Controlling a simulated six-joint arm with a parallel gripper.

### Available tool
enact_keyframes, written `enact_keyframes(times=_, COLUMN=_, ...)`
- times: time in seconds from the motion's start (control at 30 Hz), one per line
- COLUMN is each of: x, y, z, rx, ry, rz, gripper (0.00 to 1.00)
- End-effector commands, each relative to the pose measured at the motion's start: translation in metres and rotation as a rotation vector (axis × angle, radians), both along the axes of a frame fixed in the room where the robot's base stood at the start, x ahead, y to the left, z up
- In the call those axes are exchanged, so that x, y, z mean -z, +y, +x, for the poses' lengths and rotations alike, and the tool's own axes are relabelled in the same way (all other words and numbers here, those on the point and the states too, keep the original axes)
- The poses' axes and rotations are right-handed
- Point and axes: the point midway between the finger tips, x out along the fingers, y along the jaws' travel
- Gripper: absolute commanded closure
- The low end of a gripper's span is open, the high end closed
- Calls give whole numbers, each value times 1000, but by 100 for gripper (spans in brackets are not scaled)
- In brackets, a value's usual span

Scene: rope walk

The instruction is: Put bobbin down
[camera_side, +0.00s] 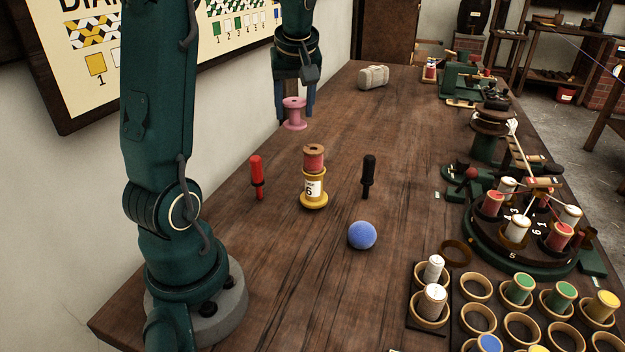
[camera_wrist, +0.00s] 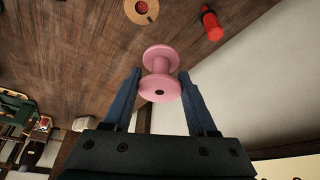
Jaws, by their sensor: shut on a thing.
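A pink bobbin (camera_side: 294,104) is upright between the fingers of my gripper (camera_side: 296,117), at the far left part of the bench near the wall. My gripper is shut on it. In the wrist view the empty pink bobbin (camera_wrist: 160,88) sits between the two blue-grey fingers (camera_wrist: 160,73), its flanges wider than its core. I cannot tell whether its lower flange touches the bench or hangs above it.
A yellow-based spool stack with red thread (camera_side: 314,187) stands nearer, between a red-handled tool (camera_side: 257,176) and a black one (camera_side: 368,177). A blue ball (camera_side: 362,235) lies in front. A grey bundle (camera_side: 373,77) is behind. Bobbin racks and a braiding machine (camera_side: 515,235) fill the right side.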

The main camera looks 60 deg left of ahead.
Motion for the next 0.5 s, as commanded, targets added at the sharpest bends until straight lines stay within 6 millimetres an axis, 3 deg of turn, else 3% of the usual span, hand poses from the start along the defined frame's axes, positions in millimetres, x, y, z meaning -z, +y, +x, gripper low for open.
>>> enact_keyframes(times=0.1, x=-1, y=-45, z=4, rx=8, ry=-1, rz=2, gripper=100)
enact_keyframes(times=0.27, x=-1, y=-97, z=-3, rx=-5, ry=-1, rz=2, gripper=100)
enact_keyframes(times=0.5, x=0, y=-160, z=-33, rx=-32, ry=-2, rz=2, gripper=100)
